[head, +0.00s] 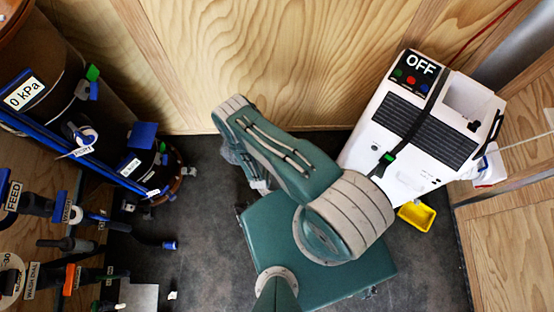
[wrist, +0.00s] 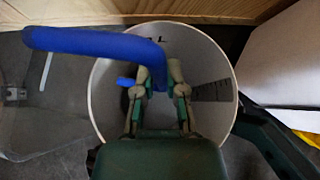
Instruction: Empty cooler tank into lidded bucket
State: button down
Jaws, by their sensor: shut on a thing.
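The cooler (head: 400,125) is a white box with a display reading OFF, at the right in the head view. A white round bucket (wrist: 215,65) with dark scale marks on its inner wall lies under my gripper in the wrist view; its mouth is uncovered. My gripper (wrist: 157,85) is shut on a bent blue handle (wrist: 90,40) above the bucket's mouth. What the handle belongs to is unclear. A clear round-edged sheet (wrist: 45,95), perhaps the lid, shows left of the bucket. In the head view my arm hides the gripper and most of the bucket.
A yellow tray (head: 416,216) lies on the floor by the cooler's foot. Pipes and labelled valves (head: 70,210) crowd the left side. A wooden wall (head: 270,60) stands behind my arm. Some dark floor (head: 205,215) is clear left of my base.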

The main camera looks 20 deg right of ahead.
jog(key=shift+s+d+f, duration=0.1)
jog(key=shift+d, duration=0.1)
jog(key=shift+s+d+f, duration=0.1)
jog(key=shift+d, duration=0.05)
jog(key=shift+s+d+f+m+t+y+p, duration=0.25)
jog(key=shift+d+f+m+t+y+p, duration=0.2)
jog(key=shift+f+m, duration=0.2)
dwell(0.4)
jog(key=shift+s+d+f+m+t+y+p, duration=0.1)
jog(key=shift+s+d+m+t+y+p, duration=0.15)
jog(key=shift+d+m+t+y, duration=0.25)
jog(key=shift+s+d+m+t+y+p, duration=0.1)
jog(key=shift+s+d+m+t+y, duration=0.2)
jog(key=shift+y, duration=0.25)
dwell(1.2)
jog(key=shift+a, duration=0.1)
dwell(0.7)
